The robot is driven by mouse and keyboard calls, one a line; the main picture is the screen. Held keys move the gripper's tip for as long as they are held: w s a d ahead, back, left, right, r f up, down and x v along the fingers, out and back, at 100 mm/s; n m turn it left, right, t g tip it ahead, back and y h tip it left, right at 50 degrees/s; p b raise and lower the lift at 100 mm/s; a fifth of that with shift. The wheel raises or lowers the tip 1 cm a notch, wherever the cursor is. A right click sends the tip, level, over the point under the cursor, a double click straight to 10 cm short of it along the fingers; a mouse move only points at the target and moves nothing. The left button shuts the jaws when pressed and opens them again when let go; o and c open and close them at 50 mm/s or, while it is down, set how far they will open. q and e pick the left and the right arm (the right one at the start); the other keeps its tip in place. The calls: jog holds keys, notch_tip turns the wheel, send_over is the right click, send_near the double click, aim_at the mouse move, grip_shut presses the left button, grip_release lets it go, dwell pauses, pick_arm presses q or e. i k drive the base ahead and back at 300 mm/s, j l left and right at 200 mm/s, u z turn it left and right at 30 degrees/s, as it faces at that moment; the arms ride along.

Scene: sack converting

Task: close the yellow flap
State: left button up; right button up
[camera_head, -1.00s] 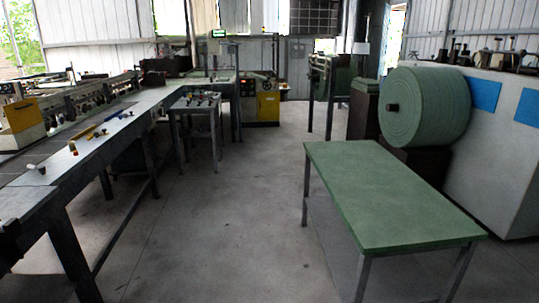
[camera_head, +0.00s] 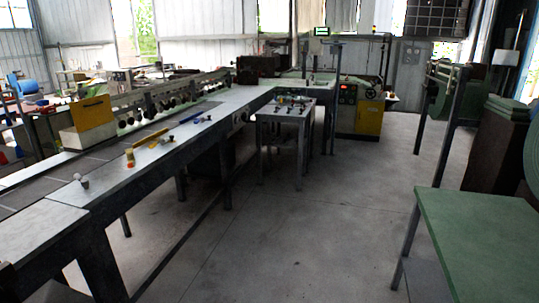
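A yellow panel (camera_head: 89,113) stands up from a cream-coloured box (camera_head: 85,136) on the long grey bench at the left. It looks like a flap, and its hinge is too small to make out. Another yellow surface is the front of a machine (camera_head: 368,121) at the back, right of centre. Neither of my grippers shows in the head view.
The long bench (camera_head: 140,178) runs from the front left to the back, with small tools on it. A small metal table (camera_head: 284,116) stands beside it. A green-topped table (camera_head: 480,240) is at the right. The floor (camera_head: 310,220) between is clear.

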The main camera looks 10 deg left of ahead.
aim_at(89, 113)
jog(key=i+j+u, duration=0.15)
jog(key=i+u, duration=0.35)
jog(key=i+l+u, duration=0.1)
jog(key=i+u, duration=0.35)
jog(key=i, duration=0.2)
jog(key=i+l+u, duration=0.3)
jog(key=i+u, duration=0.2)
jog(key=i, duration=0.05)
